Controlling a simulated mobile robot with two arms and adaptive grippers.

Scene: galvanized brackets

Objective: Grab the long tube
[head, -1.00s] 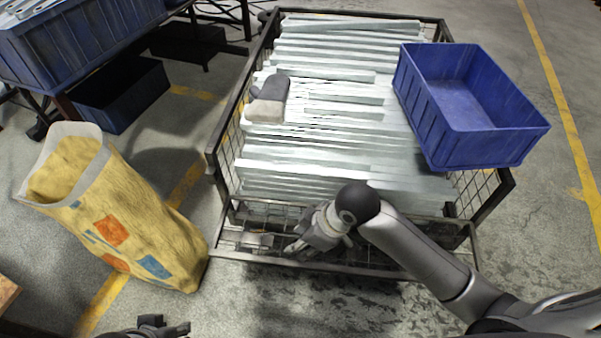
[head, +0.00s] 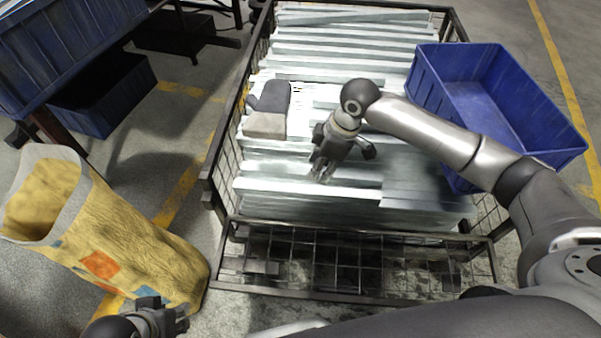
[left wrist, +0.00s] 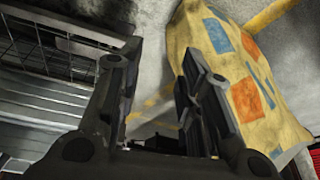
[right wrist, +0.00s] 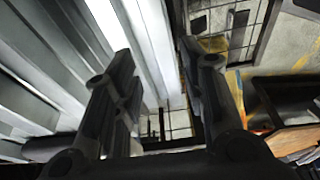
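Long pale galvanized bars (head: 290,188) lie side by side, stacked in a wire-sided cage (head: 340,297). Several could be the long tube; I cannot tell which one is meant. My right gripper (head: 322,172) is over the front part of the stack, pointing down. In the right wrist view its fingers (right wrist: 160,95) are apart with nothing between them, and long bars (right wrist: 150,40) run close behind; contact is not clear. My left gripper (head: 180,318) is low at the front left, outside the cage. In the left wrist view its fingers (left wrist: 155,85) are apart and empty.
A blue bin (head: 470,60) sits on the right of the stack.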

